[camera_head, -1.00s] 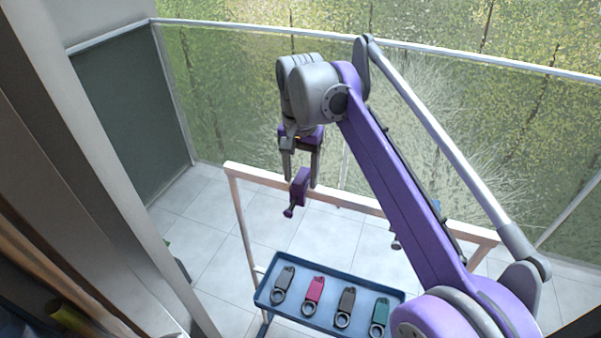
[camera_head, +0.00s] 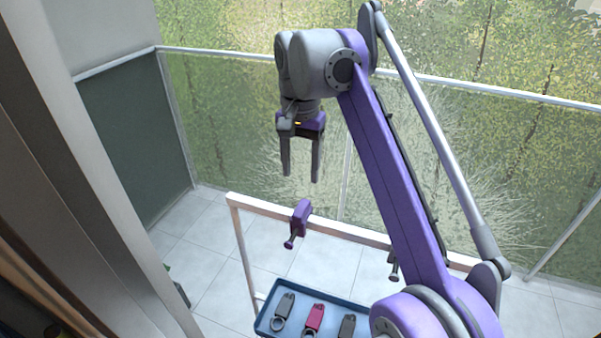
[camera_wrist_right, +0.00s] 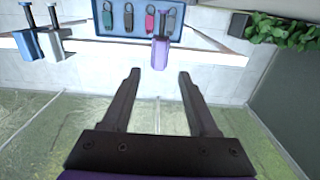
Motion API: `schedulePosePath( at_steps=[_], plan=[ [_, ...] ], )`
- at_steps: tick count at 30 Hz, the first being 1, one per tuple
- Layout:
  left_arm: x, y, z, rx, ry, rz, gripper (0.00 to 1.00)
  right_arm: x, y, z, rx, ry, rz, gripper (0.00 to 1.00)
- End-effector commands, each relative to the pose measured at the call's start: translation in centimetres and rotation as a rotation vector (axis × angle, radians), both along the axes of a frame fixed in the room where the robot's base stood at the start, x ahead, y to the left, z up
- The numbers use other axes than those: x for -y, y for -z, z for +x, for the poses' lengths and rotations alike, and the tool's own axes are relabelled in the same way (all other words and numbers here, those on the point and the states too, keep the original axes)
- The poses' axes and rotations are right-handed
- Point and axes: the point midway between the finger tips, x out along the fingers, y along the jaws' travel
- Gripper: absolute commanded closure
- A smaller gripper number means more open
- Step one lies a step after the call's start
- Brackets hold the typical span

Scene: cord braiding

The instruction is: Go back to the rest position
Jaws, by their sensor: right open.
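My right gripper (camera_head: 301,180) is open and empty in the head view. It hangs pointing down above the white frame's top bar, apart from it. Its two dark fingers also show in the right wrist view (camera_wrist_right: 159,75), with nothing between them. A purple clamp (camera_head: 300,222) sits on the bar below the gripper; it also shows in the right wrist view (camera_wrist_right: 160,52), beyond the fingertips. My left gripper is not in view.
A white frame (camera_head: 262,209) stands on the tiled floor. A blue tray (camera_head: 345,301) holds several coloured tags with rings. Two more clamps, one bluish (camera_wrist_right: 28,45), show in the wrist view. Glass railing lies behind; a plant (camera_wrist_right: 285,32) is at right.

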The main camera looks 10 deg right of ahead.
Motion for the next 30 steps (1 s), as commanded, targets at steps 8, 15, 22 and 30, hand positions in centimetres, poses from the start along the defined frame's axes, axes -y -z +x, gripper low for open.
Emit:
schedulePosePath(
  at_steps=[8,15,22,30],
  plan=[
    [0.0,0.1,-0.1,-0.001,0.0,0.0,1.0,0.1,0.2,-0.1,0.001,-0.003,0.0,0.4],
    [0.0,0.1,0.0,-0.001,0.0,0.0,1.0,1.7,2.1,-1.8,0.081,-0.089,0.008,0.4],
    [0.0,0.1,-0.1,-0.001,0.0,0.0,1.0,4.3,8.5,-7.1,0.223,-0.246,-0.008,0.4],
    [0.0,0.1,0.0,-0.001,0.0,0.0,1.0,6.8,19.6,-16.2,0.38,-0.423,-0.07,0.4]
  ],
)
